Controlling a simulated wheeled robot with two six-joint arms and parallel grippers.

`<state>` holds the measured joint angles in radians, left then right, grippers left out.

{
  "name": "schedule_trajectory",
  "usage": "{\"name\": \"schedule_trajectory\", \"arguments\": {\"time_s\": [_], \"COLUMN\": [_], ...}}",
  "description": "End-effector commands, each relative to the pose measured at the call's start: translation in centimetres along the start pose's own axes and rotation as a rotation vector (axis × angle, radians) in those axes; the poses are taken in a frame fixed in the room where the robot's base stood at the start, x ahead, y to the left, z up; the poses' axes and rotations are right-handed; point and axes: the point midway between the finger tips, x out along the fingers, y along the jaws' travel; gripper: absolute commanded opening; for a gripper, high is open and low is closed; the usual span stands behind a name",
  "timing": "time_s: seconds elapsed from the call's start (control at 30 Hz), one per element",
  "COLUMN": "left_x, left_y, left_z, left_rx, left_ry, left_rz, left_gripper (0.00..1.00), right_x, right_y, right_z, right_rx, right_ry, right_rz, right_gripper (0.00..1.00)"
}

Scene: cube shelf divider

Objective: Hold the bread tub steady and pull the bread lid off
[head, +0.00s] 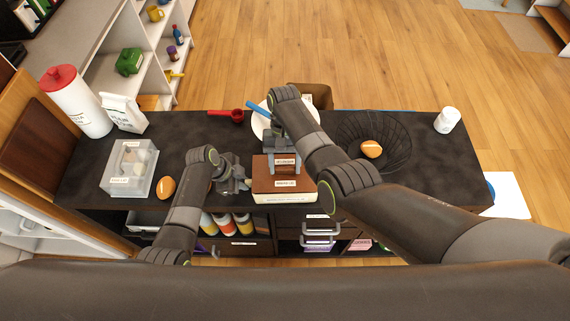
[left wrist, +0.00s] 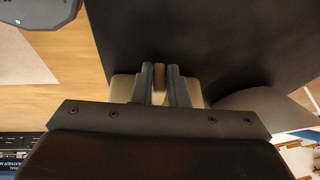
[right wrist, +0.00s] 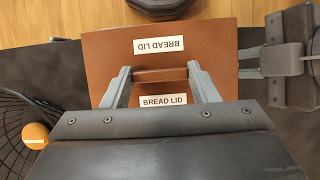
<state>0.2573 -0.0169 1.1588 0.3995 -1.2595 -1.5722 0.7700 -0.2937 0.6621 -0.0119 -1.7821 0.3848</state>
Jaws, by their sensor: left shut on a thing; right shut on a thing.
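The bread tub (head: 285,198) is a cream box at the front middle of the dark counter, mostly hidden under its lid. The brown bread lid (head: 262,176) covers its top, level; I see no clear gap between them. In the right wrist view the lid (right wrist: 108,62) carries two "BREAD LID" labels. My right gripper (head: 284,152) is shut on the lid's raised handle (right wrist: 160,75) from above. My left gripper (head: 246,184) is at the tub's left side. In the left wrist view its fingers (left wrist: 159,85) are close together on a narrow part of the tub, with cream surface (left wrist: 121,88) behind.
A clear box (head: 130,168) and a bread roll (head: 166,187) stand to the left. A white plate (head: 258,125) and red scoop (head: 228,115) lie behind. A black wire basket (head: 398,152) holds another roll (head: 372,148) at right. The right front of the counter is partly hidden by my arm.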

Motion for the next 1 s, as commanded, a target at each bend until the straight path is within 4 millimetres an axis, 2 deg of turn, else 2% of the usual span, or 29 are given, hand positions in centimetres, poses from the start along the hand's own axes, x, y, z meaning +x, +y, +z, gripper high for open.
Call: {"name": "schedule_trajectory", "arguments": {"time_s": [0.23, 0.63, 0.97, 1.0], "left_x": [0.2, 0.2, 0.1, 0.1], "left_y": [0.2, 0.2, 0.2, 0.2], "left_z": [0.2, 0.1, 0.1, 0.1], "left_rx": [-0.001, -0.001, -0.001, -0.001], "left_ry": [-0.002, -0.002, -0.002, -0.002], "left_rz": [0.003, 0.002, 0.002, 0.002], "left_gripper": [0.00, 0.00, 0.00, 0.17], "right_x": [-0.5, -2.5, -2.8, -2.8], "right_y": [0.0, 0.0, 0.0, 0.0], "right_z": [0.2, 1.2, 1.4, 1.4], "right_rx": [-0.001, 0.000, 0.000, 0.000], "right_ry": [0.001, 0.001, -0.001, -0.001], "right_rz": [0.000, 0.000, 0.001, 0.001], "right_gripper": [0.31, 0.31, 0.31, 0.31]}}
